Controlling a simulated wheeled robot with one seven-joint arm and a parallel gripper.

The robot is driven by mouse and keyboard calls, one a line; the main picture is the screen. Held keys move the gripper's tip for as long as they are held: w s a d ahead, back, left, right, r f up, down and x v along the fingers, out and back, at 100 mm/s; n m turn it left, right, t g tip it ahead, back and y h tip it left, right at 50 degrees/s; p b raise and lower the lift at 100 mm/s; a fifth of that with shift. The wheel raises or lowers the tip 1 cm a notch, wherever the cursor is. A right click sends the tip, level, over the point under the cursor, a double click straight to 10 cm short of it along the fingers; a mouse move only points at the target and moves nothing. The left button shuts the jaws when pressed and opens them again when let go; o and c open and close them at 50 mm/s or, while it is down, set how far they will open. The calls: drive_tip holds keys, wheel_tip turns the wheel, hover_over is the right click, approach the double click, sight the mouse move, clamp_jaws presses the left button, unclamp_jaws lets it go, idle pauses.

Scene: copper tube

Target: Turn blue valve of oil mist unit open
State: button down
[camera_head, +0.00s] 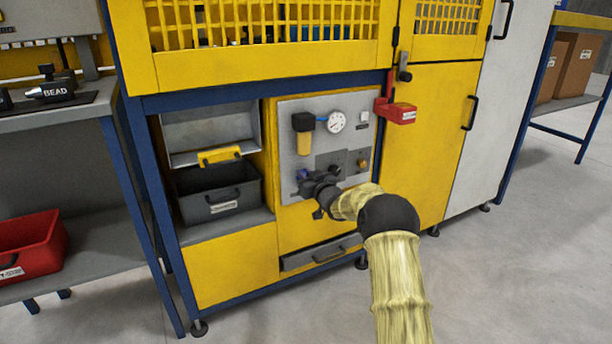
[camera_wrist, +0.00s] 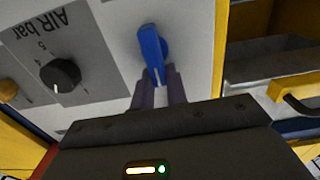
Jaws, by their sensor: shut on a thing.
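The blue valve (camera_wrist: 152,48) is on a light grey panel in the wrist view. Its lever slants slightly, its free end reaching between my two fingers. My gripper (camera_wrist: 159,76) is shut on that lever end. In the head view my gripper (camera_head: 309,184) is at the lower left of the grey panel (camera_head: 357,108) and covers most of the valve; a small blue part (camera_head: 303,174) shows beside it. The panel also carries a round gauge (camera_head: 336,121) and a yellow-bowled filter (camera_head: 304,141).
A black knob (camera_wrist: 60,75) marked AIR bar sits beside the valve. A dark bin (camera_head: 214,190) with an open yellow-handled lid stands left of the panel. A red box (camera_head: 400,113) juts out at its upper right. Clear floor lies at right.

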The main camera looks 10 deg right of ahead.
sight(293, 179)
drive_tip(key=shift+n, duration=0.3)
drive_tip(key=n+b, duration=0.1)
drive_tip(key=n, duration=0.2)
drive_tip(key=a+f+n+b, duration=0.1)
drive_tip(key=n, duration=0.3)
drive_tip(key=a+n+b, duration=0.1)
drive_tip(key=n, duration=0.2)
drive_tip(key=shift+s+f+n, duration=0.3)
drive_tip(key=shift+s, duration=0.05)
drive_tip(key=n+b, duration=0.1)
drive_tip(key=n, duration=0.2)
drive_tip(key=shift+a+f+n+b, duration=0.2)
drive_tip(key=shift+f+n+b, duration=0.1)
drive_tip(key=shift+f+b, duration=0.1)
drive_tip(key=shift+f+n+b, duration=0.25)
drive_tip(key=shift+n+b, duration=0.55)
drive_tip(key=shift+n, duration=0.7)
drive_tip(key=c, duration=1.5)
unclamp_jaws()
drive_tip(key=shift+o, duration=0.5)
drive_tip(key=shift+s+r, duration=0.1)
drive_tip(key=shift+s, duration=0.1)
